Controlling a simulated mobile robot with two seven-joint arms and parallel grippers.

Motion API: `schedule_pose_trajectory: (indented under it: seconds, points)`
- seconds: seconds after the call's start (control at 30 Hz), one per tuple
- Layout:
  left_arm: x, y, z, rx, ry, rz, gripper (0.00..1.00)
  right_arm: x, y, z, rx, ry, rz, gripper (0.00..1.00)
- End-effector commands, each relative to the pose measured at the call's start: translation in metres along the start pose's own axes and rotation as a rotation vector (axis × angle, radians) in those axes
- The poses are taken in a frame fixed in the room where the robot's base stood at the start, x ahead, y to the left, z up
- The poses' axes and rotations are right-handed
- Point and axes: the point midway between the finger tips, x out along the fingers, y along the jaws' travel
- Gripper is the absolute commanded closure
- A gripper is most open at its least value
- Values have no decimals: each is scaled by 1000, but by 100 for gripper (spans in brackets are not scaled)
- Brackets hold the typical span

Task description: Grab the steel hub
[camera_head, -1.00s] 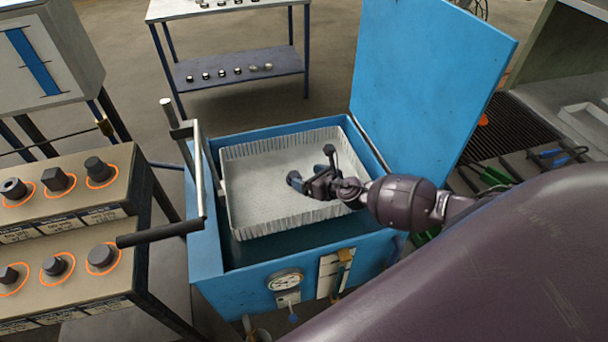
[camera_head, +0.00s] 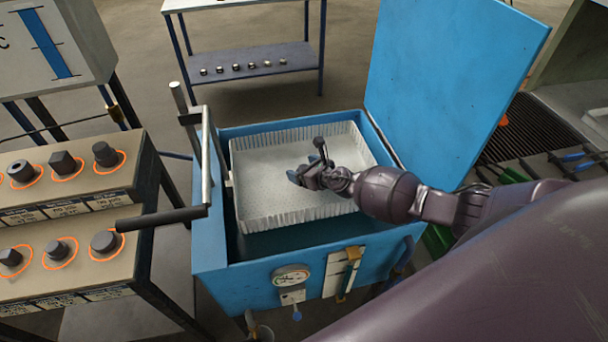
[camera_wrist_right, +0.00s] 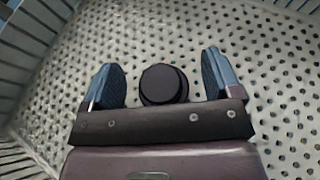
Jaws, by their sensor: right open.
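A dark round piece (camera_wrist_right: 163,84), which looks like the steel hub, sits on the perforated floor of the wire-mesh basket (camera_wrist_right: 285,75) in the right wrist view. It lies between the two blue-tipped fingers of my right gripper (camera_wrist_right: 160,85), with a gap on each side. The gripper is open. In the head view my right gripper (camera_head: 303,177) is down inside the pale basket (camera_head: 290,217), and I cannot make out the piece there. My left gripper is not in view.
The basket sits in a blue tank (camera_head: 215,258) with its lid (camera_head: 450,85) raised at the back right. A handle (camera_head: 160,219) stands at its left. A stepped rack (camera_head: 75,223) with several dark parts is at left. A table (camera_head: 250,55) stands behind.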

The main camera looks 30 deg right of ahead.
Motion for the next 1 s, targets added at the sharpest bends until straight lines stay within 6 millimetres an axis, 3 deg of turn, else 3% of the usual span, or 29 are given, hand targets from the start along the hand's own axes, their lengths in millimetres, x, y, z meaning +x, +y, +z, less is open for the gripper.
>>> schedule_pose_trajectory:
  seconds: [0.17, 0.63, 1.0]
  points:
    - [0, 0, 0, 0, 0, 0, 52, 0, 0, 1, 0, 0, 0, 16]
    - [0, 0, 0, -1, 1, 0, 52, 0, 0, 0, 0, 0, 0, 85]
    - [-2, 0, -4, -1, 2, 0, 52, -2, -4, 8, -1, -3, -1, 85]
